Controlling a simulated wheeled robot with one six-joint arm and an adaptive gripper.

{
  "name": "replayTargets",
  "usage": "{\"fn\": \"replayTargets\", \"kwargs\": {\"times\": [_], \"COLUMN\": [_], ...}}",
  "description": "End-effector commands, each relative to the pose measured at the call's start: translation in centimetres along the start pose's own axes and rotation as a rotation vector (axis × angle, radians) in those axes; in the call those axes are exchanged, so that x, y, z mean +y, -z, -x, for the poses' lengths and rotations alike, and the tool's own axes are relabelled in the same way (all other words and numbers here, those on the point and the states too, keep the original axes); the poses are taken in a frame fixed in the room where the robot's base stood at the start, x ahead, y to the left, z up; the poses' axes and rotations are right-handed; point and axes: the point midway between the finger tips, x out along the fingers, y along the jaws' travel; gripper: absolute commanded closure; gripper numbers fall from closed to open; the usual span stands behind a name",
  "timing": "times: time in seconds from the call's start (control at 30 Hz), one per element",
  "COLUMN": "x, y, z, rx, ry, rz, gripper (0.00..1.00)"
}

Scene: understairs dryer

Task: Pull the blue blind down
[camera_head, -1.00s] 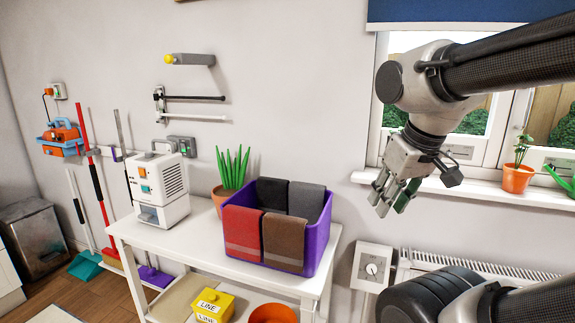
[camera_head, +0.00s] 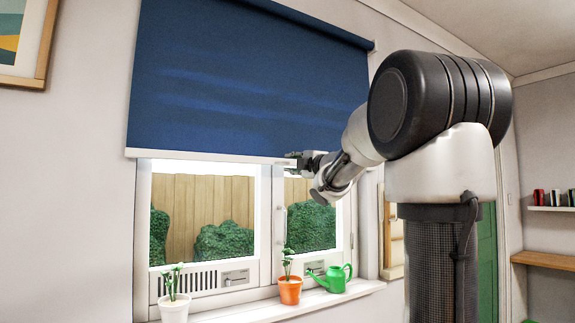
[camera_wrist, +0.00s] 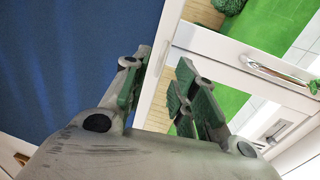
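The blue blind (camera_head: 230,80) hangs over the upper part of the window, with a pale bar (camera_head: 200,156) along its lower edge. My gripper (camera_head: 299,160) is at this bar, toward its right part. In the wrist view the blind (camera_wrist: 70,60) fills the left side and its pale bar (camera_wrist: 168,35) runs diagonally between the fingers. My gripper (camera_wrist: 158,82) is open there, one finger on the blind's side and the other on the window's side. I cannot tell whether a finger touches the bar.
The window sill (camera_head: 330,296) holds a white pot with a plant (camera_head: 174,307), an orange pot with a plant (camera_head: 290,290) and a green watering can (camera_head: 330,279). A framed picture (camera_head: 22,40) hangs at left. Shelves (camera_head: 548,257) stand at right.

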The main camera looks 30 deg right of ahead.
Motion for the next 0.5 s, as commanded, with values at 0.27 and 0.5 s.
{"fn": "replayTargets", "kwargs": {"times": [0.27,0.5], "x": [0.0,-0.1], "y": [0.0,0.0], "z": [-4.0,-4.7], "rx": [0.0,-0.002], "ry": [0.0,0.001], "rz": [-0.004,-0.004], "gripper": [0.72,0.72]}}
